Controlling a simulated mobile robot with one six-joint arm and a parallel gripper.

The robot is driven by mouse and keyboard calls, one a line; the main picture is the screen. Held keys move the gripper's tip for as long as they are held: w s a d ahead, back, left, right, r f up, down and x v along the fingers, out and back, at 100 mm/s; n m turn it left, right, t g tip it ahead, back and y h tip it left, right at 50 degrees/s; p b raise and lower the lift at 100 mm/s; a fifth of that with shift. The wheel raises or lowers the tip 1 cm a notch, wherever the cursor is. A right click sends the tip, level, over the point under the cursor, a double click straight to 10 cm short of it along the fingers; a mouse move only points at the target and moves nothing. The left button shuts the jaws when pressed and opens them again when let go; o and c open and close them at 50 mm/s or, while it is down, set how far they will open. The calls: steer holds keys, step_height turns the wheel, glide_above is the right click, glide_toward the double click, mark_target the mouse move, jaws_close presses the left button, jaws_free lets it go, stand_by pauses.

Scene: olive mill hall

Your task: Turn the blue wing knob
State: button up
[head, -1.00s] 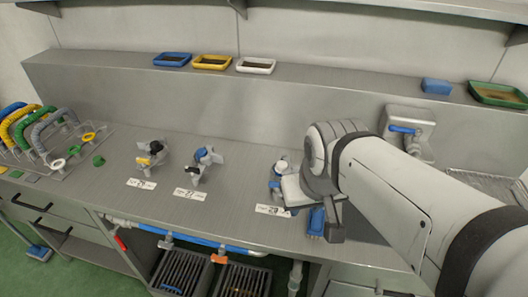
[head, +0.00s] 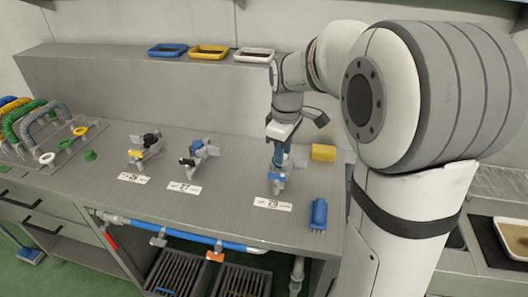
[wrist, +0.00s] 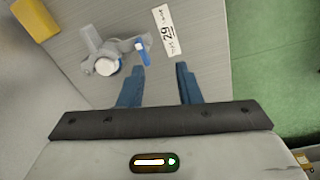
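At the plate that seems to read 29 (head: 272,204), a grey fitting (wrist: 103,48) carries a white round cap (wrist: 107,66) and a narrow blue wing knob (wrist: 142,52). The blue knob also shows in the head view (head: 276,177), partly hidden by my fingers. My gripper (head: 279,164) points down just above this fitting. In the wrist view my gripper (wrist: 162,67) has its two blue fingers spread, with nothing between them. The blue knob lies just beyond the left fingertip. I cannot tell whether they touch.
Fitting 27 (head: 196,153) has blue and black parts; fitting 26 (head: 146,147) has yellow and black ones. A yellow block (head: 323,152) and a blue brush (head: 318,214) lie right of my gripper. Coiled hoses (head: 45,122) stand at the left. Trays (head: 209,51) line the ledge.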

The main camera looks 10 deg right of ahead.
mark_target(277, 174)
steer(key=w+f+n, duration=0.1)
steer(key=w+f, duration=0.1)
steer(key=w+f+n+b, duration=0.1)
steer(key=w+f+n, duration=0.1)
steer(key=w+f, duration=0.1)
steer(key=shift+w+f+g, duration=0.2)
steer(key=shift+w+g, duration=0.05)
steer(key=shift+g, duration=0.15)
step_height(277, 174, down, 8)
steer(key=shift+r, duration=0.15)
jaws_close()
